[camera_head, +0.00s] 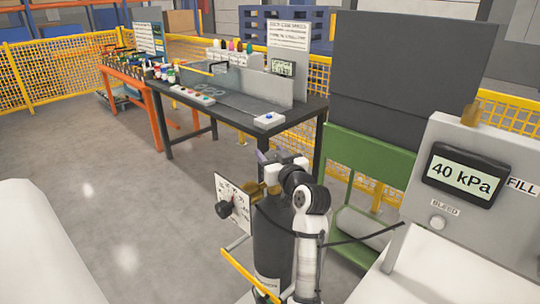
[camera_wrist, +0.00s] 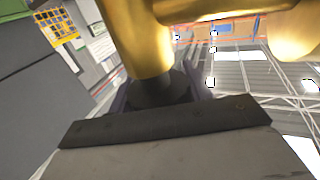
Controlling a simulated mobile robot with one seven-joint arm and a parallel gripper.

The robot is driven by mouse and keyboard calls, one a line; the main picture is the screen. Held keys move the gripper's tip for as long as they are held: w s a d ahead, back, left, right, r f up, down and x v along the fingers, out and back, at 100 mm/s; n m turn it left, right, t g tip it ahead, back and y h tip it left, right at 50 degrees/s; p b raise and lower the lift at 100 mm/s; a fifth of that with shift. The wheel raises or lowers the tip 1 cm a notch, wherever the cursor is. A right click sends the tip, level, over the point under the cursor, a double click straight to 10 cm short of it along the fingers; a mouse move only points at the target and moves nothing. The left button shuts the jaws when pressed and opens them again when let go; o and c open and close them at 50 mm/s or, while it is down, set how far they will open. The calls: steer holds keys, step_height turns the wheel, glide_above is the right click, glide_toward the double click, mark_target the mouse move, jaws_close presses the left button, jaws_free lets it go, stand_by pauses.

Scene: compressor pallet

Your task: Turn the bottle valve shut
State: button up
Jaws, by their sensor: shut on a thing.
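The dark gas bottle (camera_head: 272,245) stands upright at the lower middle of the head view. Its brass valve body (camera_head: 271,174) sits at the top, partly hidden by my arm. In the wrist view the brass body (camera_wrist: 148,40) is large and close, with a dark valve knob (camera_wrist: 163,88) at its end. My gripper (camera_wrist: 160,95) has its purple fingers on either side of this knob and is shut on it. In the head view my gripper (camera_head: 263,158) is at the bottle's top, mostly hidden by my wrist. The knob's turn position cannot be told.
A grey panel at right has a display (camera_head: 465,175) reading 40 kPa and a BLEED button (camera_head: 437,222). A dark workbench (camera_head: 235,108) stands behind.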

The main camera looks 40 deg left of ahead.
mark_target(275, 151)
steer(key=m+t+h+p, duration=0.1)
steer(key=t, duration=0.1)
steer(key=m+t+h, duration=0.1)
steer(key=m+t, duration=0.1)
steer(key=shift+w+r+h+p, duration=0.1)
steer(key=shift+w+h+p, duration=0.05)
steer(key=shift+h+p, duration=0.2)
steer(key=shift+w+d+m+t+h+p, duration=0.2)
steer(key=shift+m+t+h+p, duration=0.25)
steer(key=shift+m+t+h, duration=0.3)
steer(key=shift+t, duration=0.25)
steer(key=o, duration=1)
step_height(275, 151, up, 20)
steer(key=b, duration=0.3)
